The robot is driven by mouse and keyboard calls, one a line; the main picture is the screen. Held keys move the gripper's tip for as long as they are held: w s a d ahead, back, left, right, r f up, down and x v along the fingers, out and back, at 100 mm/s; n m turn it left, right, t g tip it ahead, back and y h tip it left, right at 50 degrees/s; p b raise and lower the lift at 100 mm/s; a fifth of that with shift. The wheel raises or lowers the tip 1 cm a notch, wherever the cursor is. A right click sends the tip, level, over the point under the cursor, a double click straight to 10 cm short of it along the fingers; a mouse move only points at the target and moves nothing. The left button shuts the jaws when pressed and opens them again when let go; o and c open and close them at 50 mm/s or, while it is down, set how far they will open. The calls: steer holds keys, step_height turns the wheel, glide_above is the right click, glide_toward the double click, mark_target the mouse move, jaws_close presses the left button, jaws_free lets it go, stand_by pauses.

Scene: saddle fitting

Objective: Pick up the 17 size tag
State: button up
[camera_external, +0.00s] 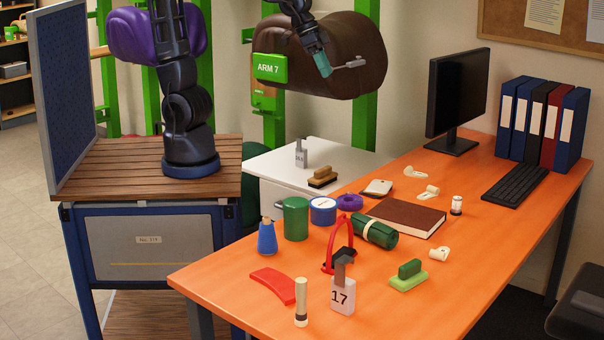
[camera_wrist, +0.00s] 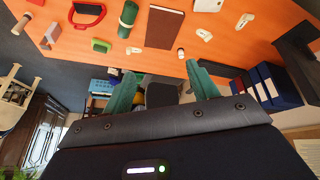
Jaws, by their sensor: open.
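The 17 size tag (camera_external: 342,297) is a pale block with a dark number 17 and a grey upper part. It stands upright near the front edge of the orange table (camera_external: 232,283). In the wrist view a pale piece beside the red arch (camera_wrist: 88,12) seems to be this tag (camera_wrist: 52,34). My gripper (camera_external: 322,65) is high up in front of the brown saddle, far above and behind the tag. In the wrist view its two teal fingers are apart with nothing held between them (camera_wrist: 162,86).
A red arch (camera_external: 329,246) stands just behind the tag. A cream cylinder (camera_external: 301,302) stands to its left and a green brush-like block (camera_external: 409,276) lies to its right. A green roll (camera_external: 374,231) and a brown book (camera_external: 407,217) lie farther back. The brown saddle (camera_external: 335,50) hangs behind my gripper.

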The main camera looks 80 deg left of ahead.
steer(key=w+d+f+m, duration=0.1)
steer(key=w+d+f, duration=0.1)
steer(key=d, duration=0.4)
steer(key=w+d+f, duration=0.2)
steer(key=d+f, duration=0.1)
steer(key=d, duration=0.4)
steer(key=m+h, duration=0.2)
steer(key=m, duration=0.3)
glide_toward(343, 258)
step_height(343, 258, down, 2)
steer(key=shift+w+d+r+x, duration=0.1)
steer(key=shift+d+x, duration=0.05)
steer(key=shift+x, duration=1.65)
steer(key=shift+w+d+r+x, duration=0.1)
steer(key=shift+d+x, duration=0.05)
steer(key=shift+x, duration=1.7)
steer(key=shift+w+d+r+x, duration=0.15)
steer(key=shift+x, duration=1.65)
jaws_close()
